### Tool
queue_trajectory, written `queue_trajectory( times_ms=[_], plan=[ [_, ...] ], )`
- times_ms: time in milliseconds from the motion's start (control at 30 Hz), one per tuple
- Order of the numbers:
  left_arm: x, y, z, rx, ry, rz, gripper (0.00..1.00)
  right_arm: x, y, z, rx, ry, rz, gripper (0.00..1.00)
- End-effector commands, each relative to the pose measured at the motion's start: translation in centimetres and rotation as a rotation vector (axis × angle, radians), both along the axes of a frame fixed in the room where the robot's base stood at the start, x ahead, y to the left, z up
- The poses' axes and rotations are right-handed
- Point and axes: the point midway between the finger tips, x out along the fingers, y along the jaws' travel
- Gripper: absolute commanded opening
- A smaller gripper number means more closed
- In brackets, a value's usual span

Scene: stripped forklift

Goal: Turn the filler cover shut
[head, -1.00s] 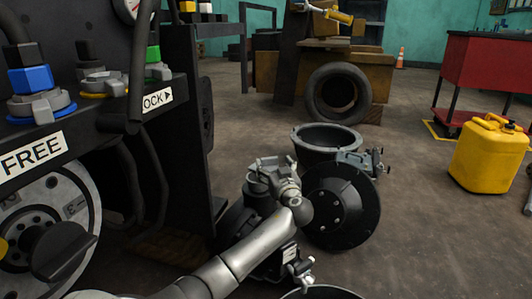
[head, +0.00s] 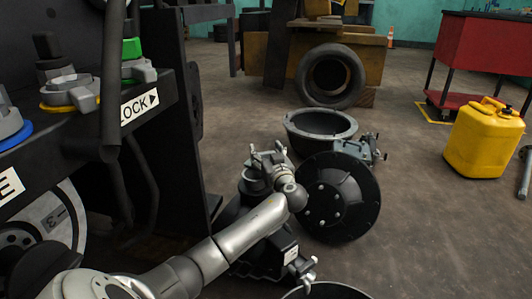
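The filler cover (head: 338,200) is a black round disc with several bolts. It stands on edge, tilted open, in front of the grey filler bowl (head: 320,128), whose mouth is uncovered. A grey hinge or latch fitting (head: 358,149) sits at the upper right of the cover, beside the bowl. My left gripper (head: 267,154) is just left of the cover and in front of the bowl, its fingers pointing up and apart, apparently empty. I cannot tell whether it touches the cover. My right gripper is not in view.
The black forklift frame (head: 190,130), with coloured knobs and labels, stands at the left. A yellow canister (head: 485,140) and a red cart (head: 483,45) are at the right. The floor between cover and canister is clear.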

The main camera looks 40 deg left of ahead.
Motion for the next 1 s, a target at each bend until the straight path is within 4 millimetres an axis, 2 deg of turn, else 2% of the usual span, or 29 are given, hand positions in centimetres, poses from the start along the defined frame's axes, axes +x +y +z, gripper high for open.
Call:
queue_trajectory(
  times_ms=[33,367,667,833,1000],
  plan=[
    [0.0,0.0,0.0,0.0,0.0,0.0,0.51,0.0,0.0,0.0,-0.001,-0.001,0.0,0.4],
    [0.0,0.0,0.0,0.0,0.0,0.0,0.09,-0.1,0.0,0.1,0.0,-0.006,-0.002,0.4],
    [-0.2,-0.2,0.1,0.001,0.002,-0.04,0.09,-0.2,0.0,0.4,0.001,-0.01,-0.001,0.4],
    [-0.6,-0.5,0.1,0.001,0.002,-0.126,0.09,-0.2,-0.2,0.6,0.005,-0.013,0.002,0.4],
    [-1.2,-1.1,0.1,0.002,0.003,-0.261,0.09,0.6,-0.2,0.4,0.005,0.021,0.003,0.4]
  ],
)
